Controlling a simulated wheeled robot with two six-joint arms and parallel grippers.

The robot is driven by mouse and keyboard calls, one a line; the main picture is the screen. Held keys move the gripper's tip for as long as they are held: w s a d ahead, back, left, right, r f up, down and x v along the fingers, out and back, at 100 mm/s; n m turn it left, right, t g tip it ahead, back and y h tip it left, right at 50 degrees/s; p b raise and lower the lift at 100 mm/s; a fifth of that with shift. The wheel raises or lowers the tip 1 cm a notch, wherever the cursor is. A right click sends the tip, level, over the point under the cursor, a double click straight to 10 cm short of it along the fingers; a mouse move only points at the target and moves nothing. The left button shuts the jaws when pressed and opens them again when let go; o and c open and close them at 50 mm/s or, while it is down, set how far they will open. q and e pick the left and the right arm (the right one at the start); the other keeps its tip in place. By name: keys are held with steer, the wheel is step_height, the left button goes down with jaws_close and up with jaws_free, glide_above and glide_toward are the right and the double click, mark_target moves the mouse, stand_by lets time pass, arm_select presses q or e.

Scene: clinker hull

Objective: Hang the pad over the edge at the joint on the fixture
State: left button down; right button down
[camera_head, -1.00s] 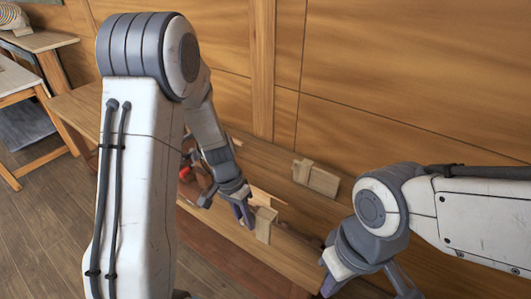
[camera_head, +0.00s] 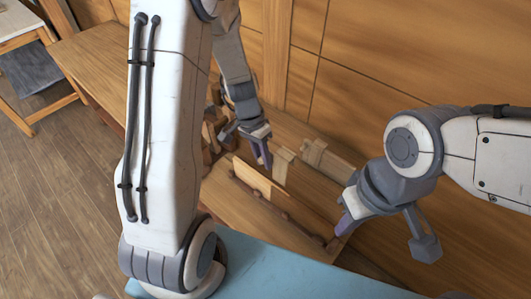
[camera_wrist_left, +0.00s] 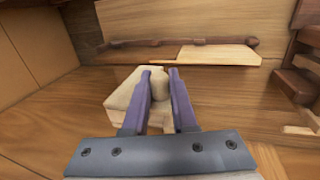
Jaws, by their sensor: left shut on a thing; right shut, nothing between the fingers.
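My left gripper (camera_head: 260,148) is shut on a pale tan piece, apparently the pad (camera_head: 283,165), above the bench. In the left wrist view, its rounded part (camera_wrist_left: 160,85) is between the purple fingers, and a blocky tan part shows to their left. Whether these are one piece is not clear. The fixture is a long board with a dark strip (camera_wrist_left: 140,56) and a light plank (camera_wrist_left: 218,54) along it. The light plank (camera_head: 258,180) stands just below the gripper in the head view, apart from the pad. My right gripper (camera_head: 344,225) is shut and empty near the board's right end.
A wooden block with a strap-like band (camera_head: 325,160) lies by the panelled wall (camera_head: 370,75). Brown wooden parts (camera_head: 212,125) crowd the bench behind my left arm. A stool with dark cloth (camera_head: 30,70) stands at the far left. Bench wood in front of the board is clear.

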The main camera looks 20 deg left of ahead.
arm_select(q)
step_height(320, 180, down, 18)
steer(key=b, duration=1.4)
steer(key=shift+f, duration=0.2)
steer(key=shift+f+b, duration=0.25)
steer(key=shift+b, duration=0.2)
steer(key=c, duration=0.6)
jaws_free()
steer(key=shift+c, duration=0.2)
steer(key=shift+r, duration=0.15)
